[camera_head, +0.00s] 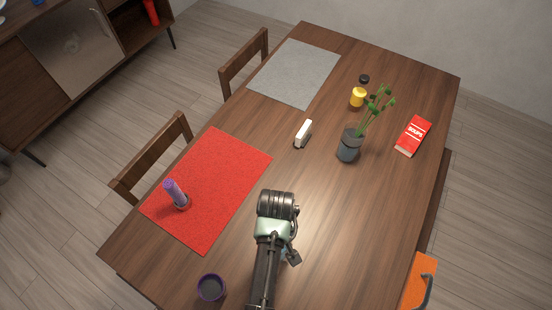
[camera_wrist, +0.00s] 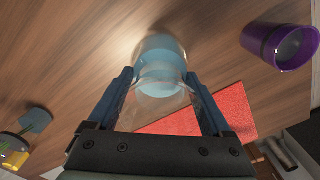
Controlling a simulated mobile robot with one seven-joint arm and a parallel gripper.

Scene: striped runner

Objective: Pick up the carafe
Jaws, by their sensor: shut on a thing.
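The carafe (camera_wrist: 160,68) is clear glass with a pale blue part in it. In the wrist view it sits between the two dark blue fingers of my gripper (camera_wrist: 159,76), which are shut on it. Its near part is clear and its far end lies over the brown table. I cannot tell whether it touches the table. In the head view my arm (camera_head: 270,240) reaches over the table's near half, right of the red mat, and hides most or all of the carafe and the fingers.
A purple cup (camera_head: 211,288) stands near the table's front edge, also in the wrist view (camera_wrist: 275,45). A purple candle (camera_head: 175,192) stands on the red mat (camera_head: 225,175). A plant vase (camera_head: 348,147), white block (camera_head: 304,132), yellow jar (camera_head: 358,97) and red book (camera_head: 413,136) are farther back.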

